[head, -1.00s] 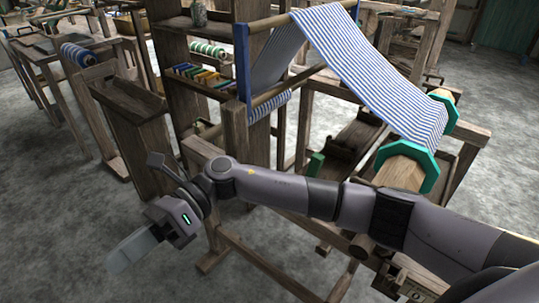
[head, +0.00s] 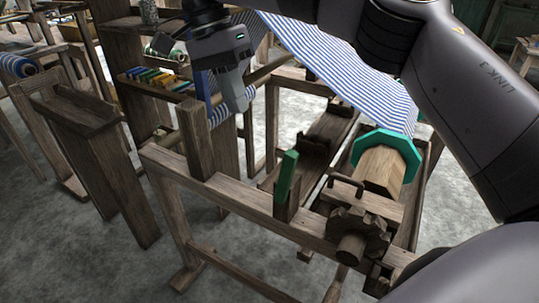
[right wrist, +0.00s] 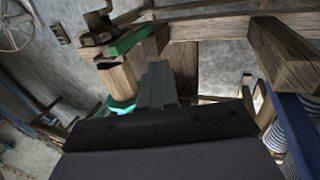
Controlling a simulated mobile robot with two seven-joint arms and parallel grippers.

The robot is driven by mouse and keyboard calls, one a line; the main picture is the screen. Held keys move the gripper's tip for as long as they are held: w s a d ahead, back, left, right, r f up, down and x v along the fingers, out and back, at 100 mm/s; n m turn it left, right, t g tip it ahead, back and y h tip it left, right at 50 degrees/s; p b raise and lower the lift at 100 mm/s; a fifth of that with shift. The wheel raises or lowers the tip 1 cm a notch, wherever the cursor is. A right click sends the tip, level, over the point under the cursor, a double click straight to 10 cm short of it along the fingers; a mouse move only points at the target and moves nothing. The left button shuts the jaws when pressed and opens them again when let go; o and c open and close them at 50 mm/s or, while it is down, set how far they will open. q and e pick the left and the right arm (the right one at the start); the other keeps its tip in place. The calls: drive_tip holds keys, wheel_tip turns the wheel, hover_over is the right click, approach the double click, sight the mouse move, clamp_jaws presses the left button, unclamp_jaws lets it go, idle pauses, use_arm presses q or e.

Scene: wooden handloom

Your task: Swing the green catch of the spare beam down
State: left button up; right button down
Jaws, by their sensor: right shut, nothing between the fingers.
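The green catch (head: 286,175) stands upright, leaning slightly, in a wooden bracket on the loom's side rail. In the right wrist view the green catch (right wrist: 130,39) is a green bar up and left of the fingers. A wooden beam (head: 380,170) with a teal eight-sided flange (head: 403,147) lies right of the catch; I cannot tell if it is the spare one. My right gripper (head: 242,106) is shut and empty, pointing down, above and left of the catch and apart from it. Its fingers (right wrist: 158,72) also show in the right wrist view. My left gripper is not in view.
A wooden post (head: 195,140) rises from the side rail (head: 240,195) close to my right gripper. Blue-striped cloth (head: 340,65) slopes down to the flange. A toothed wooden wheel (head: 356,232) sits at the front right. A shelf of coloured pieces (head: 155,80) stands behind.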

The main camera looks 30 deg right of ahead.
sight(285, 179)
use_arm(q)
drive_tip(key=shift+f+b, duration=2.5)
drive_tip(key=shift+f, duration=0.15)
use_arm(e)
drive_tip(key=s+d+f, duration=0.3)
drive_tip(key=s+f, duration=0.3)
drive_tip(key=f, duration=0.4)
drive_tip(key=shift+d, duration=0.25)
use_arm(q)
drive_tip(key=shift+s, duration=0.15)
